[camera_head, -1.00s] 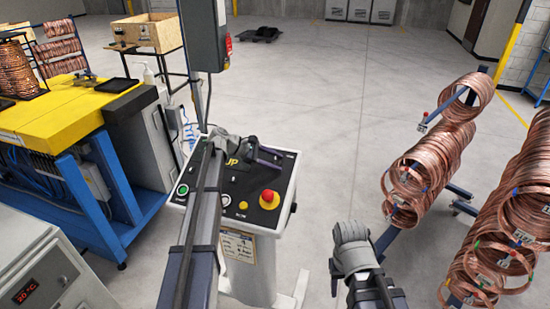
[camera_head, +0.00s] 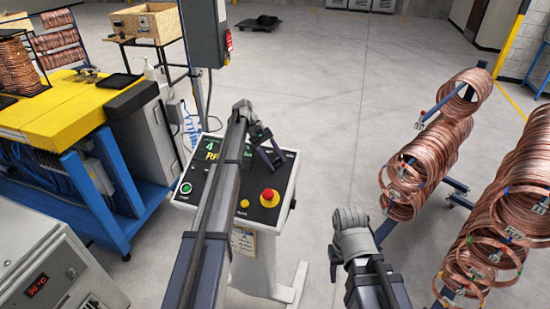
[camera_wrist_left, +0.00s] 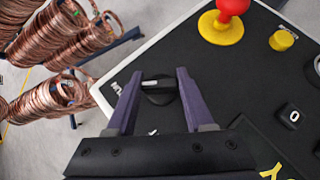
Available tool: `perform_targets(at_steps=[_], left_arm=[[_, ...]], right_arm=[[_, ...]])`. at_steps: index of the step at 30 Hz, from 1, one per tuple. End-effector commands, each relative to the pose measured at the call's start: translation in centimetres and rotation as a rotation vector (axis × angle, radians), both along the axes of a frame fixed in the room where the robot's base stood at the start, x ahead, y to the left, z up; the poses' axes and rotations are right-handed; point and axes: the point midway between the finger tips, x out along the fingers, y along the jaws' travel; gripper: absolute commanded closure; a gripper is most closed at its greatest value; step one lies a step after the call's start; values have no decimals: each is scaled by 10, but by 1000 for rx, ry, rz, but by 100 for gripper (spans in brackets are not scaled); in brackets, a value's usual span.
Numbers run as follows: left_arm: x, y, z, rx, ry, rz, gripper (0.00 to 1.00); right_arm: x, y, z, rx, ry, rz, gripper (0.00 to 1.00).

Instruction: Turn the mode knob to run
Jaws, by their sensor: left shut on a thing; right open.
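The mode knob (camera_wrist_left: 160,88) is a round black knob with a pale bar across it, on the black panel of a pedestal console (camera_head: 222,200). In the left wrist view the bar lies roughly level, and a white label reading like RUN (camera_wrist_left: 116,87) is left of the knob. My left gripper (camera_wrist_left: 160,72) has one purple finger on each side of the knob and is shut on it. In the head view my left gripper (camera_head: 270,150) is over the panel's far right part, hiding the knob. My right gripper (camera_head: 357,248) is open and empty, right of the console.
A red emergency stop (camera_head: 269,197) on a yellow base, a small yellow button (camera_head: 244,203) and a green button (camera_head: 186,187) sit on the panel. Copper coil racks (camera_head: 425,155) stand at right. A yellow-topped bench (camera_head: 60,110) stands at left.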

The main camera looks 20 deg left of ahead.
Motion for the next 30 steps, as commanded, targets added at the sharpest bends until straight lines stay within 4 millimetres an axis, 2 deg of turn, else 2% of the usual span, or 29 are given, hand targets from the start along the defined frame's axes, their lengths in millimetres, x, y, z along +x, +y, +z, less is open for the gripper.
perform_targets(at_steps=[10,26,27,30], left_arm=[[0,0,0,51,-3,-107,100],[0,0,0,58,-3,-123,100],[0,0,0,58,-3,-123,44],[0,0,0,57,-3,-122,33]], right_arm=[[0,0,7,0,0,1,50],[0,0,7,0,0,1,50],[0,0,7,0,0,1,50],[0,0,7,0,0,1,50]])
